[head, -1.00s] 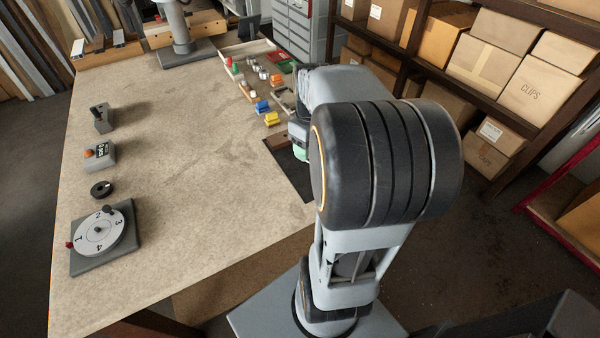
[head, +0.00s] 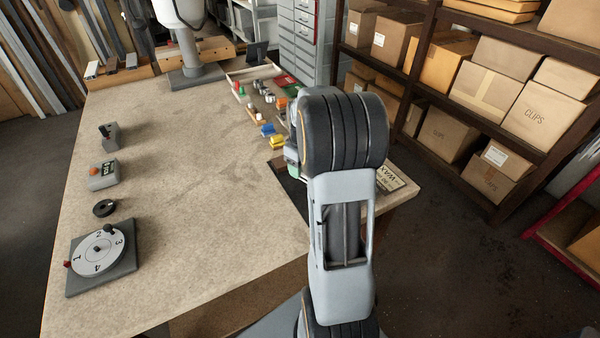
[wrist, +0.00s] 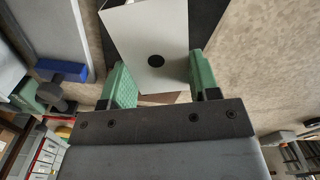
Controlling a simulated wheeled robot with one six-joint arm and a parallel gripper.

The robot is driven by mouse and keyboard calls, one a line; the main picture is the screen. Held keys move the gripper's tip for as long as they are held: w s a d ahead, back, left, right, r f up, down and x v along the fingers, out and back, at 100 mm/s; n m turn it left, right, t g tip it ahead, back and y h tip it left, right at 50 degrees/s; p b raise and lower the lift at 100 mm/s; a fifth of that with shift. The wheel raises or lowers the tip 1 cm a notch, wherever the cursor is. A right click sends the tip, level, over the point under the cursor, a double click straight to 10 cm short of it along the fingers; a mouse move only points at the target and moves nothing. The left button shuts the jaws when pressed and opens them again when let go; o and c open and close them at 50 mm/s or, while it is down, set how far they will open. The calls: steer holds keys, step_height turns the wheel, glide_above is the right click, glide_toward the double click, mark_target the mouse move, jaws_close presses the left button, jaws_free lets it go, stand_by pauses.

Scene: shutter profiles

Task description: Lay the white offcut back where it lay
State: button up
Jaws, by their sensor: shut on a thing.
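The white offcut (wrist: 150,40) is a flat pale piece with a round dark hole, seen in the wrist view. My gripper (wrist: 163,82) has green fingers either side of its near end and is shut on it. A dark mat (wrist: 207,18) shows behind the offcut; I cannot tell whether the offcut touches it. In the head view the dark mat (head: 291,186) lies at the table's right edge, partly behind my arm. There my gripper (head: 292,157) is mostly hidden by my arm, and the offcut cannot be made out.
A shallow tray (head: 233,86) of small coloured parts lies beyond the mat. A lettered card (head: 392,178) lies right of my arm. A dial plate (head: 101,258), a black ring (head: 104,208) and small devices stand on the left. The table's middle (head: 190,190) is clear.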

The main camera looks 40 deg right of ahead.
steer(key=shift+w+f, duration=0.35)
steer(key=shift+f, duration=1.65)
steer(key=shift+f, duration=0.1)
steer(key=shift+f, duration=0.15)
steer(key=o, duration=1)
